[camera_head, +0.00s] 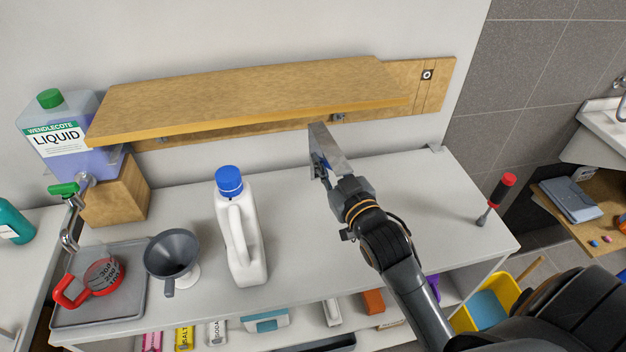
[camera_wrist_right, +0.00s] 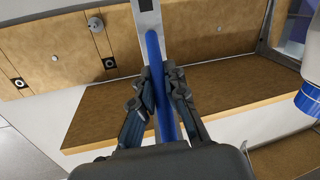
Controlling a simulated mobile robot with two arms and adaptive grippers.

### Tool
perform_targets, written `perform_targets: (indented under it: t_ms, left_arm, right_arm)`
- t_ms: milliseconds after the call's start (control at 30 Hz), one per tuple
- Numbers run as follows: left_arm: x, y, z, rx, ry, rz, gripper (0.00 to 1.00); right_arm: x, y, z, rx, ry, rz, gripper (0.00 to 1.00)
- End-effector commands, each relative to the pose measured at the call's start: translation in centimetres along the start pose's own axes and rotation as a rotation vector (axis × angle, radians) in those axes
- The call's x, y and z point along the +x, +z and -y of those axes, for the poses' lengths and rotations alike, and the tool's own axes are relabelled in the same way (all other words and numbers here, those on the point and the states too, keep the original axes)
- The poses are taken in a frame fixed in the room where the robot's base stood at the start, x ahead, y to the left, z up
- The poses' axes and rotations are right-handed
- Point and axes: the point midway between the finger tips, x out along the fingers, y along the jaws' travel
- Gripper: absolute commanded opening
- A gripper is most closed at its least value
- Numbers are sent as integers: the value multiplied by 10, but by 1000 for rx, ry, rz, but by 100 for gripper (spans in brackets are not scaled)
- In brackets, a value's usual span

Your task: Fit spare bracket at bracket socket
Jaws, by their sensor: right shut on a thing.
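The spare bracket (camera_head: 330,148) is a flat grey metal piece, held tilted in front of the shelf's lower edge. My right gripper (camera_head: 337,180) is shut on it above the white counter. In the right wrist view the bracket (camera_wrist_right: 149,25) runs up from between the fingers (camera_wrist_right: 163,95), with a blue strip along it. The bracket socket appears to be the marked spot (camera_head: 427,75) at the right end of the wooden wall rail; the bracket is apart from it, lower and to its left. The wrist view shows round marks (camera_wrist_right: 95,22) on the rail. My left gripper is not in view.
A wooden shelf board (camera_head: 240,95) juts out above the counter (camera_head: 385,170). A white jug (camera_head: 240,235), a grey funnel (camera_head: 172,256) and a liquid container (camera_head: 60,135) stand left. The counter's right part is mostly clear.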

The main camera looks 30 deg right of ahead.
Motion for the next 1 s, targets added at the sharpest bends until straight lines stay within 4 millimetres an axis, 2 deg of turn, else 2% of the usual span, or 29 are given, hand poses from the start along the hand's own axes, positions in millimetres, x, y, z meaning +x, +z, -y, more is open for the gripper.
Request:
perform_targets:
  t_ms: [300,500,700,1000]
  left_arm:
    - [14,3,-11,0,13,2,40]
    - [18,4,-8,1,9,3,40]
    - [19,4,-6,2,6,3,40]
    - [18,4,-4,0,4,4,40]
  right_arm:
    - [44,-4,-70,3,64,-3,0]
    - [59,-12,-104,16,99,-5,0]
    - [63,-15,-113,22,109,-6,0]
    - [63,-15,-113,23,109,-6,0]
